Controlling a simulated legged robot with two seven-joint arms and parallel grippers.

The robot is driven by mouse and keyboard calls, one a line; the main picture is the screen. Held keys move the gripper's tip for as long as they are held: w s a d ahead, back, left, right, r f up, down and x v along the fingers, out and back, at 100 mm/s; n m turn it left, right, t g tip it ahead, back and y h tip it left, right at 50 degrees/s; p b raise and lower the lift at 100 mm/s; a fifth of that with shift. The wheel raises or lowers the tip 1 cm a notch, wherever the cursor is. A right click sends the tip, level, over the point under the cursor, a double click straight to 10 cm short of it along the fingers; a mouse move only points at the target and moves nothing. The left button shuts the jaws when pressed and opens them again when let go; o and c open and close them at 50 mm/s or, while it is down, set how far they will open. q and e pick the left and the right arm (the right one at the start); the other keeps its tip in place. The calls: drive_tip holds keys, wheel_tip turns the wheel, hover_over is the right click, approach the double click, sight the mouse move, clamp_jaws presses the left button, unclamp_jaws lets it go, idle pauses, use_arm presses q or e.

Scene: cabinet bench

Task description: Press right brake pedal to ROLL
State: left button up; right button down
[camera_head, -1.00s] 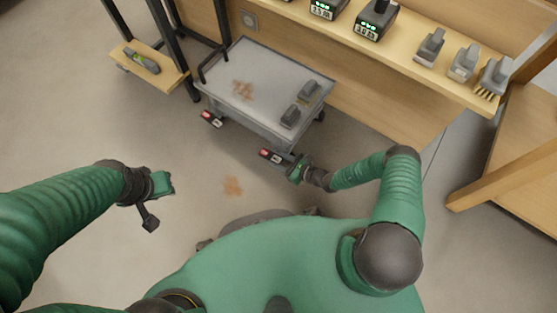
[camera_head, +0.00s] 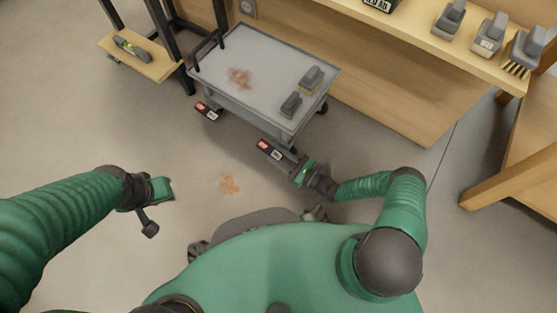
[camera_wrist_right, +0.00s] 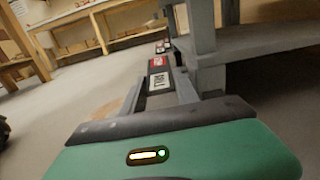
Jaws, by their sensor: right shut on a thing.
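The grey cart (camera_head: 238,66) has two brake pedals low on its near side. The right brake pedal (camera_head: 276,150) carries a red and a white label; it also shows in the right wrist view (camera_wrist_right: 160,79), where the white label's lettering is too small to read surely. The left brake pedal (camera_head: 207,111) has similar labels. My right gripper (camera_head: 299,168) is at the right end of the right pedal and is shut on it; its fingertips are largely hidden. My left gripper (camera_head: 156,208) hangs over bare floor, away from the cart; its finger gap is unclear.
Two grey-handled brushes (camera_head: 312,78) lie on the cart top beside a brown stain (camera_head: 240,78). A wooden bench (camera_head: 440,55) with more brushes stands behind at right. A small wooden shelf (camera_head: 150,63) holds a tool at left. Floor in front is open, with a brown patch (camera_head: 229,183).

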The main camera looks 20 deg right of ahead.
drive_tip(key=c, duration=1.2)
unclamp_jaws()
drive_tip(key=shift+d, duration=0.1)
drive_tip(key=p+v, duration=0.3)
drive_tip(key=v, duration=0.4)
drive_tip(key=shift+s+r+p, duration=0.1)
drive_tip(key=shift+r+p, duration=0.05)
drive_tip(key=shift+p, duration=0.15)
drive_tip(key=v, duration=0.3)
drive_tip(key=p+v, duration=0.1)
drive_tip(key=v, duration=0.5)
drive_tip(key=shift+s+d+f+p, duration=0.15)
drive_tip(key=shift+s+f+p, duration=0.15)
drive_tip(key=shift+s+f, duration=0.05)
